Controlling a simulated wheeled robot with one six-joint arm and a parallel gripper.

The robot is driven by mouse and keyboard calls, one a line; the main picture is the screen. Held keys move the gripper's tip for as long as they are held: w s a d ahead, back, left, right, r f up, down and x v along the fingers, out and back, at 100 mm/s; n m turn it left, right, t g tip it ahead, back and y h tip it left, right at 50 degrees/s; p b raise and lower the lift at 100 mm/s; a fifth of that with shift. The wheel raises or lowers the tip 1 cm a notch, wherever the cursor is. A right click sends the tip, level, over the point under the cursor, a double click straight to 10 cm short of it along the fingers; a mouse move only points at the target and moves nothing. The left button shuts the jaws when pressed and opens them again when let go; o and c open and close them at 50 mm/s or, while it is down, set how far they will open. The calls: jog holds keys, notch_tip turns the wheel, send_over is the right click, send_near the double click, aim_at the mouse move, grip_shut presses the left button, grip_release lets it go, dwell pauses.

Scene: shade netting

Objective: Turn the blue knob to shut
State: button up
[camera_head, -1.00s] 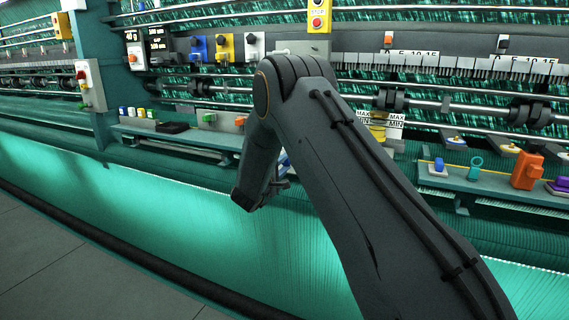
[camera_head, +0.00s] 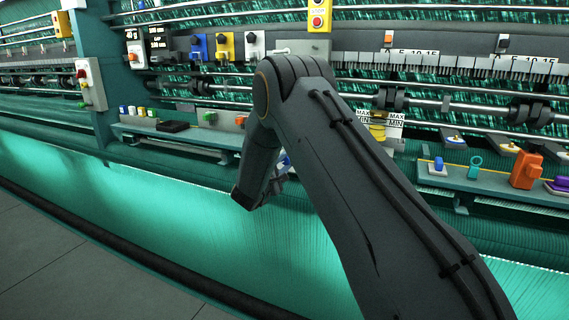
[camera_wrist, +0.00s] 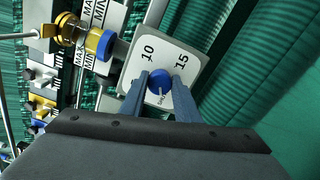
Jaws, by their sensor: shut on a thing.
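The blue knob (camera_wrist: 160,77) sits on a pale plate (camera_wrist: 185,58) marked 10 and 15 in the wrist view. A small label partly shows below the knob, between the fingers, but I cannot read it for sure. A short white line shows at the knob's lower side. My gripper (camera_wrist: 161,79) has one finger on each side of the knob and is shut on it. In the head view my arm covers most of the plate and knob; only a small blue-and-white patch (camera_head: 283,163) shows beside my gripper (camera_head: 280,178).
A yellow-and-blue round fitting (camera_wrist: 98,44) by MAX/MIN labels is close to the plate in the wrist view. In the head view, a shelf (camera_head: 455,183) with an orange block (camera_head: 526,170) is at the right. Green netting (camera_head: 130,205) hangs below; the floor is clear.

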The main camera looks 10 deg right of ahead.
jog(key=o, duration=1.1)
jog(key=shift+c, duration=0.2)
jog(key=b+v, duration=0.2)
jog(key=v, duration=0.6)
jog(key=shift+w, duration=0.1)
